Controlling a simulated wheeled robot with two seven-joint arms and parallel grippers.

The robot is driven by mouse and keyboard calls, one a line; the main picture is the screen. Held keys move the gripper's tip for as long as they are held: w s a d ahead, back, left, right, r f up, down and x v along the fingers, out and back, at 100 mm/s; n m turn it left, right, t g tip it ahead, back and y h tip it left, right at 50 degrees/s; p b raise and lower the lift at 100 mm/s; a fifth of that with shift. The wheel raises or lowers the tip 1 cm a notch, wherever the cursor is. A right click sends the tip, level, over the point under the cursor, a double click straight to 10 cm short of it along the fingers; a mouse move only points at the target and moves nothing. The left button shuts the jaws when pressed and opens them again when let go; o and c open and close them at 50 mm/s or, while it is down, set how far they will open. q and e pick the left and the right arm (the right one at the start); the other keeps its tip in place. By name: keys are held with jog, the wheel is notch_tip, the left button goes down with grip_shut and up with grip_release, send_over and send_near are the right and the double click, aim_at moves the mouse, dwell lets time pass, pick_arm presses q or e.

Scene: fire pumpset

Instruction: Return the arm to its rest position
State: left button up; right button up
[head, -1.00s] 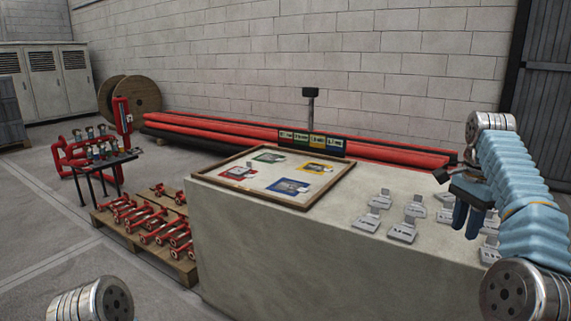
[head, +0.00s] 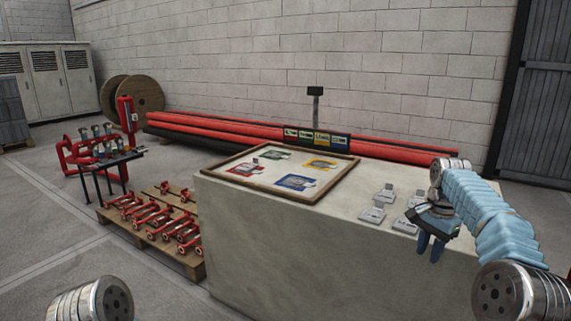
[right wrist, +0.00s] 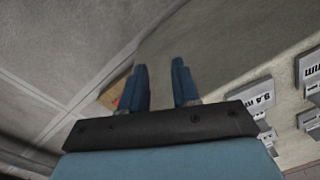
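My right arm comes in from the right in the head view. Its right gripper (head: 431,247) points down in front of the block's front face, near its right part. In the right wrist view the two blue fingers (right wrist: 161,88) stand apart with nothing between them. My left gripper is outside the head view; only a round metal joint of mine shows at the bottom left.
A concrete block (head: 290,245) carries a framed board (head: 228,182) with coloured cards and several grey tags (head: 372,215). A pallet (head: 190,260) with red fittings and a small black table (head: 112,160) stand to the left. Red pipes (head: 240,133) lie behind.

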jog(key=s+a+f+n+y, duration=0.15)
jog(key=a+f, duration=0.35)
jog(key=f, duration=0.5)
jog(key=s+a+f+n, duration=0.1)
jog(key=a+f+n, duration=0.3)
jog(key=f, duration=0.5)
jog(key=s+a+f+n+y, duration=0.1)
jog(key=a+f, duration=0.5)
jog(key=f, duration=0.4)
jog(key=s+a+f+n+y, duration=0.1)
jog(key=s+a+f, duration=0.35)
jog(key=s, duration=0.25)
jog(key=s+a+f+n, duration=0.1)
jog(key=s+a+f, duration=0.2)
jog(key=s+f, duration=0.35)
jog(key=s+a+n, duration=0.2)
jog(key=s, duration=1.1)
jog(key=shift+s+a+f, duration=0.3)
jog(key=shift+s+f, duration=0.05)
jog(key=shift+s, duration=0.05)
jog(key=shift+w, duration=0.1)
